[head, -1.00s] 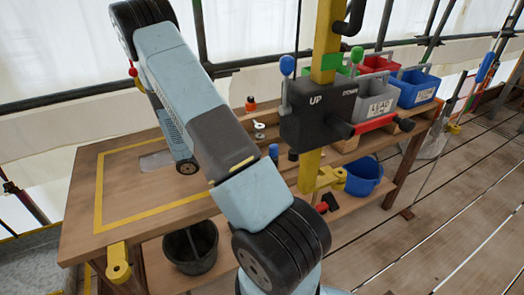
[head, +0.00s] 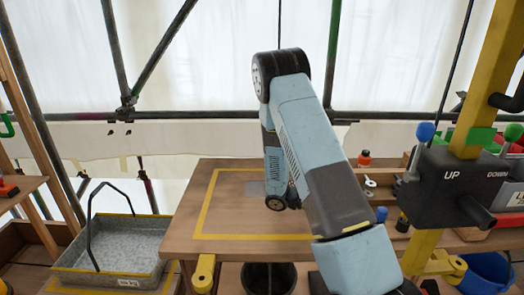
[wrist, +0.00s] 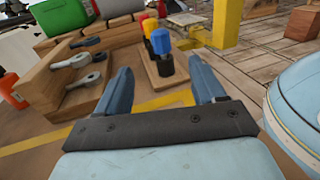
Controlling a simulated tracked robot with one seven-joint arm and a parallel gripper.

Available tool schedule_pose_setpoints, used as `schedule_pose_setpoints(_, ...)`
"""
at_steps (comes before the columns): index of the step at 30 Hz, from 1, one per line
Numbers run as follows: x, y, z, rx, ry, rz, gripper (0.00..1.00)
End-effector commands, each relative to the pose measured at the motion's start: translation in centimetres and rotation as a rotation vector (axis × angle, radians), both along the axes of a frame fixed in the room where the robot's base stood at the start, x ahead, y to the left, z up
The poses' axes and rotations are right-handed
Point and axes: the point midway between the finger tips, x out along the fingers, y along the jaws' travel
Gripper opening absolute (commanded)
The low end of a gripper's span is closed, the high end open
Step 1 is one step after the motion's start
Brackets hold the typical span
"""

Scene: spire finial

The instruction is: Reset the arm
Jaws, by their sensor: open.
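My arm fills the middle of the head view, bent over the wooden workbench (head: 190,220). My gripper shows in the wrist view (wrist: 158,88) with its two blue fingers spread apart and nothing between them. Beyond the fingers stands a small wooden block with a blue-topped piece (wrist: 161,42) and a black lower part. In the head view my gripper is hidden behind my own arm.
A grey metal tray (head: 110,255) with a tall handle stands left of the bench. The black UP/DOWN control box (head: 455,185) on a yellow post is at right. A wooden rack (wrist: 60,75) holds several grey ring-ended tools. An orange bottle (head: 364,158) stands on the bench.

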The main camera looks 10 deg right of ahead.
Motion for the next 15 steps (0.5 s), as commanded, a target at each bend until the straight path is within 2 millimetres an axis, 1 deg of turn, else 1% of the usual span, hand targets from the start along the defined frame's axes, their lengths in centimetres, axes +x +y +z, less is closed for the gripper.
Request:
schedule_pose_setpoints(5, -0.3, 0.3, 1.2, 0.024, -0.050, -0.024, 0.69)
schedule_pose_setpoints(15, -2.4, 2.2, 6.8, 0.163, -0.317, -0.155, 0.69)
